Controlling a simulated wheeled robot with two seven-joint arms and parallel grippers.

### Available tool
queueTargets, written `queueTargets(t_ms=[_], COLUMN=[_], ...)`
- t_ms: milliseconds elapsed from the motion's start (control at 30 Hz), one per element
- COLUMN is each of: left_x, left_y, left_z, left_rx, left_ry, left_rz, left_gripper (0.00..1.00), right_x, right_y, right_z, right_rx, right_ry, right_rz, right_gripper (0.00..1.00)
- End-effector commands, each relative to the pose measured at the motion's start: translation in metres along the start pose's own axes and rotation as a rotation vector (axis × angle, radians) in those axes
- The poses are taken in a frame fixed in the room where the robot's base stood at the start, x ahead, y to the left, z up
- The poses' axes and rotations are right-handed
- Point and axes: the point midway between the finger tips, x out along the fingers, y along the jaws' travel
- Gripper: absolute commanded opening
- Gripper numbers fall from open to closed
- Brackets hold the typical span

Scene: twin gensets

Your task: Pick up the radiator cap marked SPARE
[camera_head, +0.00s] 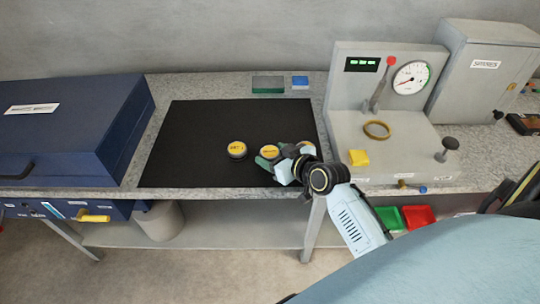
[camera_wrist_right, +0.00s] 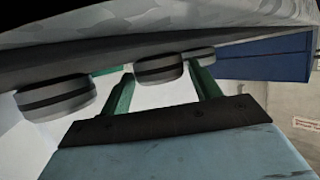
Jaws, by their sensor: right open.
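Dark round caps with yellow tops stand on a black mat. The left cap (camera_head: 237,149) is in clear view. The middle cap (camera_head: 269,151) is partly hidden by my right gripper (camera_head: 272,161), and a third cap (camera_head: 307,144) shows behind the wrist. Their lettering is too small to read surely. The right gripper is open, with green fingers low at the middle cap. In the right wrist view a cap (camera_wrist_right: 158,69) lies between the fingertips of the gripper (camera_wrist_right: 162,85); contact cannot be told. Another cap (camera_wrist_right: 55,96) is at left. My left gripper is out of view.
The black mat (camera_head: 190,130) lies on a grey bench. A blue case (camera_head: 65,130) stands at left. A grey gauge panel (camera_head: 350,110) with a brass ring (camera_head: 377,129) and yellow block (camera_head: 358,157) stands at right. Small green (camera_head: 268,84) and blue (camera_head: 300,82) items lie behind the mat.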

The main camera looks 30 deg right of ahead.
Motion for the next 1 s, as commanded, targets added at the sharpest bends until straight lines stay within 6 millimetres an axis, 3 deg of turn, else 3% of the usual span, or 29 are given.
queueTargets(t_ms=[67,367,667,1000], left_x=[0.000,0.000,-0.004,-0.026], left_y=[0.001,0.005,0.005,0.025], left_z=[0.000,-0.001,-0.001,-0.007], left_rx=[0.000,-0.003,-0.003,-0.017], left_ry=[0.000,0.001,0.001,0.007], left_rz=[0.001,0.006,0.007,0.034], left_gripper=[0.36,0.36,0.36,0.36], right_x=[0.000,-0.001,-0.004,-0.029], right_y=[0.000,0.000,0.000,0.000], right_z=[0.000,-0.001,-0.010,-0.072], right_rx=[0.000,0.000,0.000,-0.003], right_ry=[0.000,0.001,0.003,0.005], right_rz=[0.000,0.001,0.000,0.001], right_gripper=[0.62,0.27,0.27,0.27])
